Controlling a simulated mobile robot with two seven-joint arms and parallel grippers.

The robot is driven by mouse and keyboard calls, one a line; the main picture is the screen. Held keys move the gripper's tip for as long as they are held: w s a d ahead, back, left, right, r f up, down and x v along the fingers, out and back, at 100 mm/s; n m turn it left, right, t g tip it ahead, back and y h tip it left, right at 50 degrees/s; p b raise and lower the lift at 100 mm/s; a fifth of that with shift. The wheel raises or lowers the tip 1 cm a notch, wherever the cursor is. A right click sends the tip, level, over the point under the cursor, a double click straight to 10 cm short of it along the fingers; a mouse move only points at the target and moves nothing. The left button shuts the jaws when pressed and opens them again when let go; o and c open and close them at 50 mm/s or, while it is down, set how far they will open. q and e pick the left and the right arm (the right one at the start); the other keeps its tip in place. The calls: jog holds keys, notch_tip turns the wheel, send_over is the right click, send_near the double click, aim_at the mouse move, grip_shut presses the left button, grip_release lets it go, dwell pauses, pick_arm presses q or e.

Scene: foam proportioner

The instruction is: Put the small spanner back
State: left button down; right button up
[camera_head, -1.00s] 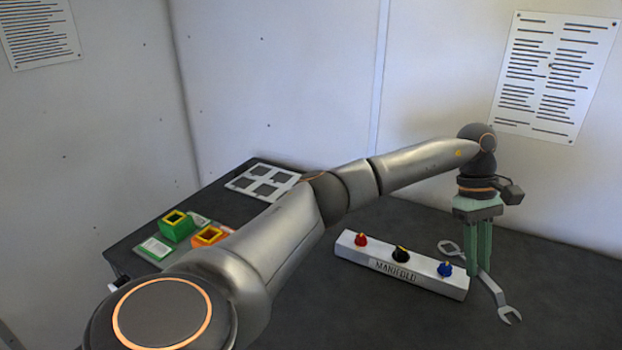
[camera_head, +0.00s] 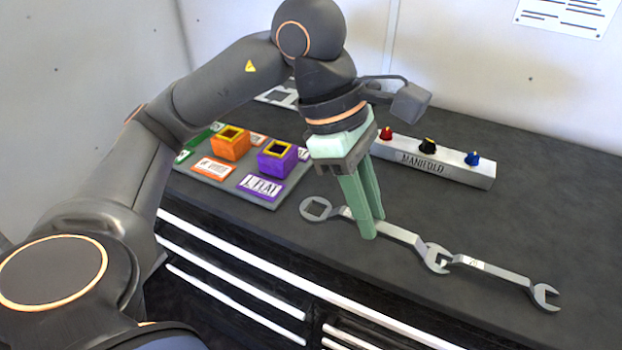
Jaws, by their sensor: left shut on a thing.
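My left gripper (camera_head: 369,232) is shut on a grey spanner (camera_head: 398,233) low over the front part of the dark bench. This spanner has a ring end to the left of the fingers and an open jaw to the right. The fingers hide part of its shank. A second grey spanner (camera_head: 500,274) lies to the right, near the front edge, with an open jaw at its right end. Its left end meets or overlaps the held spanner's jaw in the picture; I cannot tell whether they touch. Which spanner is smaller is unclear. My right gripper is out of view.
The white manifold bar (camera_head: 455,169) with red, black and blue knobs stands behind the spanners. White-edged drawers (camera_head: 250,262) lie below the bench edge. The bench at right is clear.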

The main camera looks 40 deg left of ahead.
pick_arm(q)
jog(key=shift+s+a+f, duration=0.15)
jog(key=shift+s+a, duration=0.05)
jog(key=shift+s, duration=0.3)
jog(key=shift+s+a+f, duration=0.15)
jog(key=shift+s, duration=0.3)
jog(key=shift+n, duration=0.3)
jog(key=w+a+f, duration=0.8)
jog(key=w, duration=0.1)
jog(key=shift+a+f+p, duration=0.1)
jog(key=shift+a+p, duration=0.1)
jog(key=shift+p, duration=0.15)
jog(key=shift+w+a+f, duration=0.25)
jog(key=shift+f, duration=0.25)
jog(key=f, duration=0.3)
jog(key=shift+w+a+f+p, duration=0.1)
jog(key=shift+w+a+p, duration=0.1)
jog(key=shift+a+p, duration=0.1)
jog(key=shift+d+f, duration=0.1)
jog(key=shift+f, duration=0.2)
